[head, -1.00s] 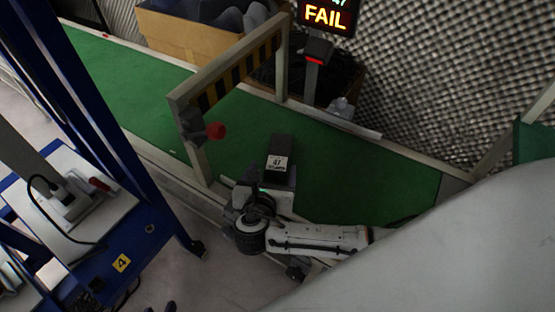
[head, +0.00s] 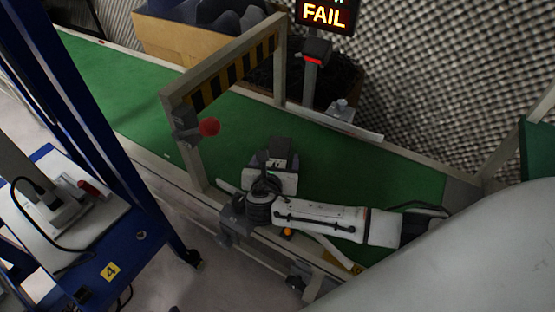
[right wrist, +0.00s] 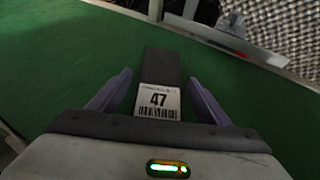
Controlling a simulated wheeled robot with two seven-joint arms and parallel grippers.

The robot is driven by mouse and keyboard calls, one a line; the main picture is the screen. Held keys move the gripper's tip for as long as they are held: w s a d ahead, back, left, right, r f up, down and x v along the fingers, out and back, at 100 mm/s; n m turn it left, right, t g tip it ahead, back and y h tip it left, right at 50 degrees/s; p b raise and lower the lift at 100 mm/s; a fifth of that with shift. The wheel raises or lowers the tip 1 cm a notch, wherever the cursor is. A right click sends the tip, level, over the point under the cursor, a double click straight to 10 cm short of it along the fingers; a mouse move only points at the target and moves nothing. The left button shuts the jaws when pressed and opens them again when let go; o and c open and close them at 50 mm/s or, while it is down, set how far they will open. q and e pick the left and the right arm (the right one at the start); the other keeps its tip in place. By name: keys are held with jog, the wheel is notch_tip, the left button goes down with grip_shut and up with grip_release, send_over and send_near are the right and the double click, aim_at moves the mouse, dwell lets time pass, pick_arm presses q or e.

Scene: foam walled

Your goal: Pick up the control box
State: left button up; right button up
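The control box (head: 281,146) is a dark, narrow block lying on the green conveyor belt. My right gripper partly hides it in the head view. In the right wrist view the box (right wrist: 161,66) shows a white label with "47" and a barcode. My right gripper (right wrist: 160,77) is open, with one purple-grey finger on each side of the box and a visible gap on both sides. In the head view the right gripper (head: 279,157) reaches over the belt at the box's near end. My left gripper is not in view.
A display (head: 326,14) reading "FAIL" stands behind. A blue cart (head: 130,235) is at the left. Belt right of the box is clear.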

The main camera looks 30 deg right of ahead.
jog(key=c, duration=1.1)
jog(key=shift+r, duration=0.1)
jog(key=shift+c, duration=1.2)
